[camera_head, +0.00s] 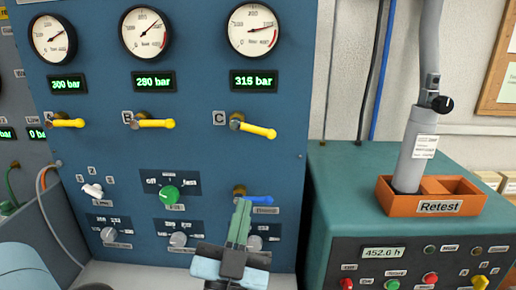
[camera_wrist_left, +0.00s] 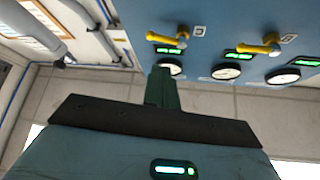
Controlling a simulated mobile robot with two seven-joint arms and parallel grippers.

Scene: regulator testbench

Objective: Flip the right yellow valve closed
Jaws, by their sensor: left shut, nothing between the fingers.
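The right yellow valve (camera_head: 253,127), by the label C, is on the blue panel under the 315 bar display. Its handle points right and slightly down. It also shows in the left wrist view, as the left one of two yellow handles (camera_wrist_left: 168,42). My left gripper (camera_head: 242,205) is shut and empty, below the valve and in front of the panel. Its fingers point up and overlap the blue handle (camera_head: 259,199) in the head view; I cannot tell whether they touch it. In the wrist view the fingers (camera_wrist_left: 160,75) are together. My right gripper is not in view.
Two more yellow valves, A (camera_head: 67,123) and B (camera_head: 154,123), sit left of it, with gauges above. A green knob (camera_head: 168,194) and a white lever (camera_head: 93,190) are lower. A green console (camera_head: 335,190) with an orange Retest tray (camera_head: 384,196) stands at the right.

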